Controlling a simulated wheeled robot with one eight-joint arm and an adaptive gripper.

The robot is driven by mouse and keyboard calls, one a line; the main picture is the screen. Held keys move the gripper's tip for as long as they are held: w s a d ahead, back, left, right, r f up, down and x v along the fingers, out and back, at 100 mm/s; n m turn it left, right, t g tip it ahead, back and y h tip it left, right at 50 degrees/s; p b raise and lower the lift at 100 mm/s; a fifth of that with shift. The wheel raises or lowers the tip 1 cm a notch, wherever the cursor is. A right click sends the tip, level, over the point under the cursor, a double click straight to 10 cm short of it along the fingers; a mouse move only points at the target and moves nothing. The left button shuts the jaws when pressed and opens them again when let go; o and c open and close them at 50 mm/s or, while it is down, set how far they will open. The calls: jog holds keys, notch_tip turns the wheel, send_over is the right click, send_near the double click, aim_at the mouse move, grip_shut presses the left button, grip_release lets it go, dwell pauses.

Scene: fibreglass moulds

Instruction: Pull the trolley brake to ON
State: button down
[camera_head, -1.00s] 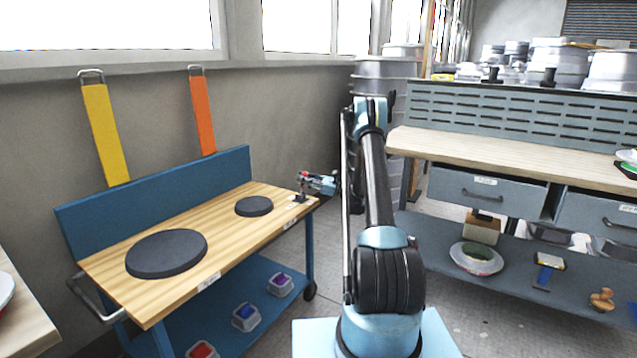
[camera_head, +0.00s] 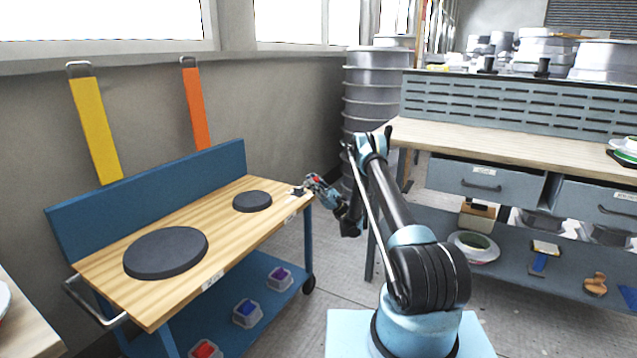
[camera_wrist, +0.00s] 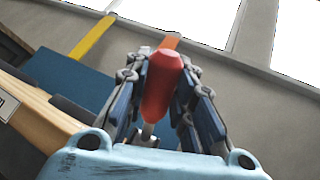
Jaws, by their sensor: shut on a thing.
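The wooden-topped trolley (camera_head: 190,236) with a blue frame stands at the left. Its brake is a lever with a red handle (camera_wrist: 160,85), at the right far corner of the top. My gripper (camera_head: 312,181) reaches that corner from the right. In the wrist view my gripper (camera_wrist: 163,80) has its fingers on both sides of the red handle and is shut on it. A metal shaft shows below the handle. In the head view the lever is mostly hidden by my fingers, and its ON mark cannot be read.
Two dark round discs, a large one (camera_head: 166,252) and a small one (camera_head: 252,201), lie on the trolley. Its lower shelf holds several small tubs (camera_head: 246,313). A workbench (camera_head: 500,140) with drawers stands at the right. Grey drums (camera_head: 376,80) stand behind. Floor between is free.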

jog(key=shift+d+f+n, duration=0.15)
jog(key=shift+d+n, duration=0.1)
jog(key=shift+n, duration=0.15)
jog(key=c, duration=1.3)
grip_release()
jog(key=shift+w, duration=0.1)
jog(key=shift+c, duration=0.2)
jog(key=shift+a, duration=0.1)
jog(key=shift+r, duration=0.5)
notch_tip(320, 180, up, 9)
jog(key=shift+f, duration=0.1)
